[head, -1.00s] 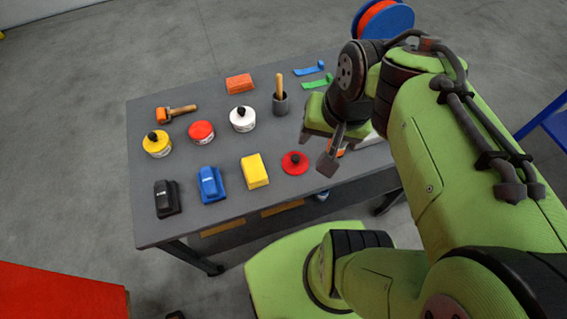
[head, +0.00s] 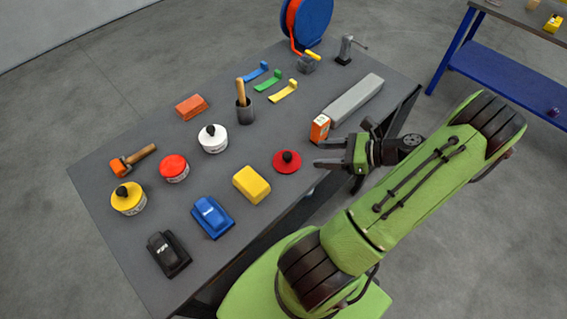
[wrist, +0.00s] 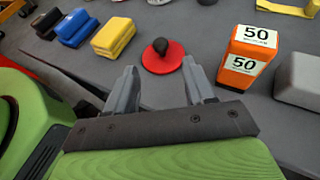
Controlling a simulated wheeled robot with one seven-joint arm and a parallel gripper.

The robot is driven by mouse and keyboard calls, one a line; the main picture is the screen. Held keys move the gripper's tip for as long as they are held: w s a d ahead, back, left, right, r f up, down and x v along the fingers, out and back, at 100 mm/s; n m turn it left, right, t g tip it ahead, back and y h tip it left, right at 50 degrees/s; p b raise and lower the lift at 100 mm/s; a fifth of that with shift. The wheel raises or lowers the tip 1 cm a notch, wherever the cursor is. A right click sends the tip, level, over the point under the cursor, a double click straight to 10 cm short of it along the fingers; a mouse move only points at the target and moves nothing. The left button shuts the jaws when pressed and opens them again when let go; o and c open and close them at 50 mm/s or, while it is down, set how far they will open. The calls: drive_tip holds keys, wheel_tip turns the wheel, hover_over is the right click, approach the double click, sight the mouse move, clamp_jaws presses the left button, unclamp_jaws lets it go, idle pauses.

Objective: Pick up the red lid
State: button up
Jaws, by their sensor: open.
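The red lid (head: 287,162), a flat red disc with a dark round knob, lies on the grey table near its front edge. In the wrist view the red lid (wrist: 162,60) is just beyond my fingertips, roughly centred between them. My gripper (head: 318,153) is open and empty, to the right of the lid in the head view, with its fingers pointing left toward it. In the wrist view my gripper (wrist: 160,78) shows both fingers apart with nothing between them.
An orange box marked 50 (wrist: 247,58) stands close to the right finger, beside a long grey block (head: 353,98). A yellow block (head: 251,184) lies left of the lid. White (head: 213,140) and red (head: 174,170) cans stand farther left.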

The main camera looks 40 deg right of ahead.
sight(287, 154)
drive_tip(key=x, duration=0.5)
drive_tip(key=shift+w+a+f+b, duration=0.2)
drive_tip(key=shift+w+a+b, duration=0.05)
drive_tip(key=shift+a+b, duration=0.15)
drive_tip(key=b+x, duration=0.1)
drive_tip(key=x, duration=0.4)
drive_tip(key=shift+w+f, duration=0.1)
drive_tip(key=shift+w, duration=0.25)
drive_tip(key=shift+d, duration=0.1)
clamp_jaws()
wheel_tip(287, 154, up, 10)
drive_tip(key=p, duration=0.3)
